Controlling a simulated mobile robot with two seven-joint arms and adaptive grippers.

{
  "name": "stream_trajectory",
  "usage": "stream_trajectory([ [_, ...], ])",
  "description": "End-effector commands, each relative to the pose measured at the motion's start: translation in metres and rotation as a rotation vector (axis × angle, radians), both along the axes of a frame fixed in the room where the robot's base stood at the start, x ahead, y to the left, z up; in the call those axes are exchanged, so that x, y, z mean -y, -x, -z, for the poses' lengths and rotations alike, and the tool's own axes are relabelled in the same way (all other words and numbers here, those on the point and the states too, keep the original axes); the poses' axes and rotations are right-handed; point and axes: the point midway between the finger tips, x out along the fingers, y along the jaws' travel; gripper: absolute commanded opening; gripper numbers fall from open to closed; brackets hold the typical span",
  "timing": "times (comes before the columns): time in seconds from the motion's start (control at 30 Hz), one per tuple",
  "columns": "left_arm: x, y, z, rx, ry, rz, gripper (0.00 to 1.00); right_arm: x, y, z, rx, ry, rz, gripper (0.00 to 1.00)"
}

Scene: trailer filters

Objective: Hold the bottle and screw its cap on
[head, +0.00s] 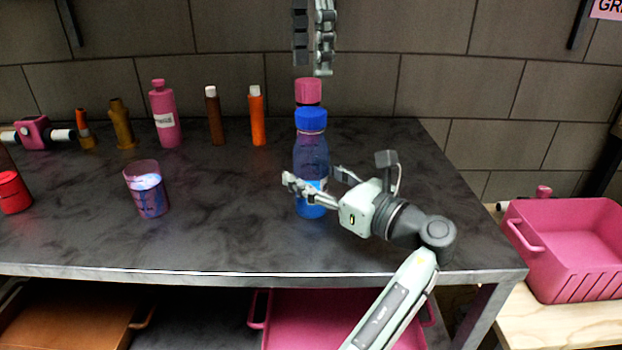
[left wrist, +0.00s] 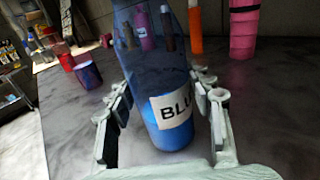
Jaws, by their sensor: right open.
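A clear blue bottle (head: 311,155) with a white label stands upright near the middle of the workbench (head: 230,235). A blue cap (head: 311,119) sits on its top; I cannot tell how tight it is. My left gripper (head: 312,178) has its fingers around the lower body of the bottle. In the left wrist view the bottle (left wrist: 160,70) stands between the two fingers (left wrist: 162,92), which close on its sides, and its label reads "BLU". My right gripper (head: 315,62) hangs from the top of the head view, pointing down, open and empty, above the cap.
A pink-topped container (head: 308,91) stands behind the bottle. An orange bottle (head: 257,118), a brown bottle (head: 214,118) and a pink bottle (head: 163,115) stand at the back. A cup (head: 148,190) stands to the left. The bench right of the bottle is clear. A pink crate (head: 575,235) is farther right.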

Motion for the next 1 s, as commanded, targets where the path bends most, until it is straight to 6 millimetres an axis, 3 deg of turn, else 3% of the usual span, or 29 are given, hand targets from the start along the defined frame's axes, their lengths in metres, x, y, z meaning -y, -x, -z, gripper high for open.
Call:
stream_trajectory([
  [0.07, 0.0000, 0.0000, 0.0000, 0.000, 0.000, 0.000, 0.38, 0.0000, 0.0000, 0.0000, 0.000, 0.000, 0.000, 0.58],
  [0.37, 0.0000, 0.0000, -0.0001, 0.000, 0.000, 0.000, 0.01, 0.0000, 0.0000, 0.0000, 0.000, 0.000, 0.000, 0.58],
  [0.57, 0.0001, 0.0001, -0.0001, 0.000, 0.000, 0.000, 0.00, -0.0002, 0.0001, 0.0000, 0.000, 0.000, -0.051, 0.58],
  [0.77, 0.0001, 0.0001, -0.0001, 0.000, 0.000, 0.000, 0.00, -0.0002, 0.0003, 0.0004, -0.002, 0.001, -0.384, 0.58],
  [1.0, 0.0001, 0.0001, -0.0001, 0.000, 0.000, 0.000, 0.00, -0.0008, 0.0005, 0.0007, -0.002, 0.000, -1.003, 0.58],
])
